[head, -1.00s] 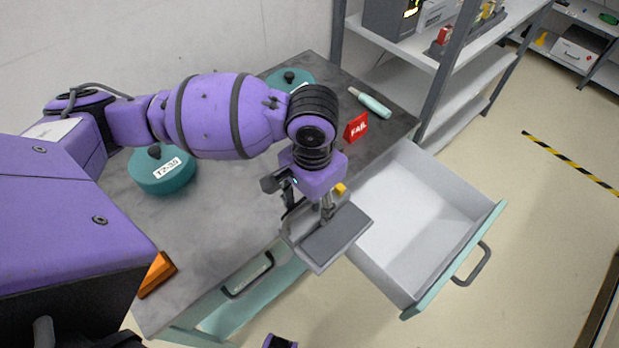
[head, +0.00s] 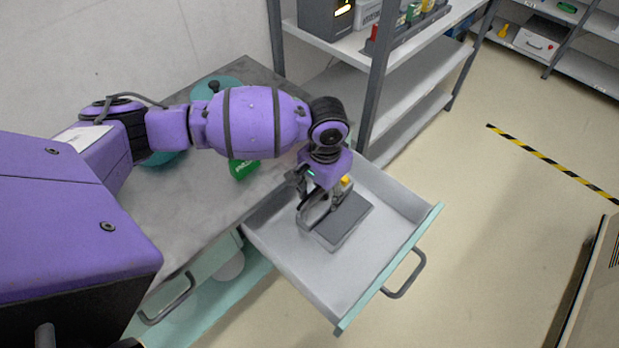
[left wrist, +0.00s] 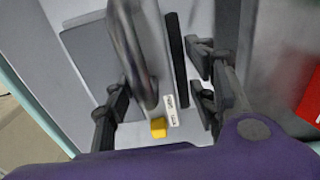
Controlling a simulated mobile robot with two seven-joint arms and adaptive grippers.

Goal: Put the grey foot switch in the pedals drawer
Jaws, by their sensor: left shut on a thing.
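The grey foot switch (head: 347,222), a flat dark-grey pedal with a lighter bow-shaped handle, is over the inside of the open drawer (head: 300,278) in the head view. I cannot tell whether it touches the drawer floor. My left gripper (head: 318,203) is shut on the foot switch from above. In the left wrist view, the foot switch's pedal (left wrist: 90,62) and curved handle show, with the handle between the fingers of my left gripper (left wrist: 162,97). A yellow part and a small white label sit close by. My right gripper is not in view.
The drawer's teal front with handle (head: 405,275) faces the open floor. Another handle (head: 168,300) is on the unit at left. Two teal round containers (head: 215,86) and a green sign (head: 243,169) are on the grey top. A grey shelf rack (head: 375,80) stands behind.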

